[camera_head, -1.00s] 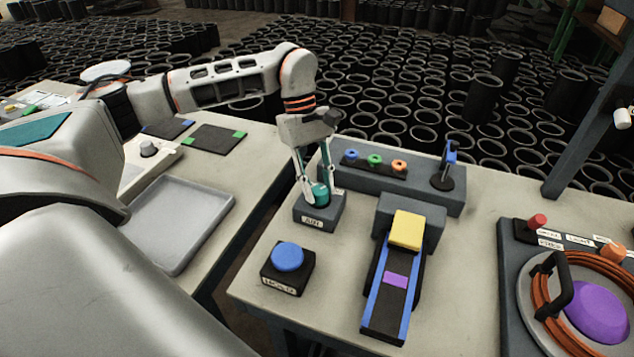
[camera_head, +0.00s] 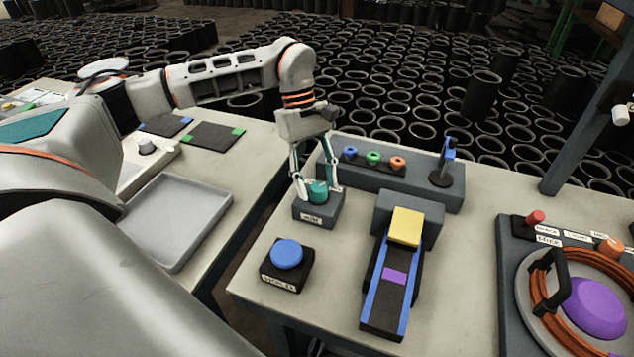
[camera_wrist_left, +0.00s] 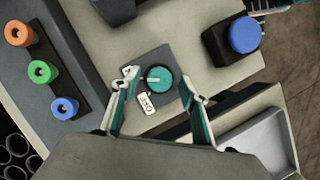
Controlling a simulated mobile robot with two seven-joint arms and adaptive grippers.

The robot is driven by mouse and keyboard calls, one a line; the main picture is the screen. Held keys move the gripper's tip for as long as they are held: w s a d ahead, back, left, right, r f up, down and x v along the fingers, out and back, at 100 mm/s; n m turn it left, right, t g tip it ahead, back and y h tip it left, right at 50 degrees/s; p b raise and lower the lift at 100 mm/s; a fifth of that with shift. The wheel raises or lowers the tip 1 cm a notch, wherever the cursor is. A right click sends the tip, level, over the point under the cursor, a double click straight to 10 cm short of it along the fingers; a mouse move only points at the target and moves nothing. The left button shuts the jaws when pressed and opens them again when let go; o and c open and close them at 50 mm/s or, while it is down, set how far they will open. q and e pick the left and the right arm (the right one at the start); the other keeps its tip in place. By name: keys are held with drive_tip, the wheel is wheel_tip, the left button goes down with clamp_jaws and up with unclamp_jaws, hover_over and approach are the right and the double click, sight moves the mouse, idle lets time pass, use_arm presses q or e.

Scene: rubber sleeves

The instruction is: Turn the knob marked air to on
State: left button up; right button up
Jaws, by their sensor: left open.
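The teal round knob (camera_head: 318,190) sits on a small grey box (camera_head: 318,212) with a white front label too blurred to read surely. In the left wrist view the knob (camera_wrist_left: 159,79) shows a white pointer line towards the left of the picture. A small white tag beside it seems to read OFF. My left gripper (camera_head: 316,187) points down over the box. It is open, with one finger on either side of the knob and gaps between fingers and knob in the wrist view. My right gripper is not in view.
A blue button (camera_head: 287,254) on a black base stands in front. A grey block with blue, green and orange rings (camera_head: 374,158) stands behind. A blue-railed ramp with a yellow block (camera_head: 407,227) is to the right. A grey tray (camera_head: 180,222) lies left.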

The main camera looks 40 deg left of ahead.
use_arm(q)
drive_tip(key=v, duration=1.1)
drive_tip(key=shift+r, duration=0.3)
drive_tip(key=shift+s+f, duration=0.1)
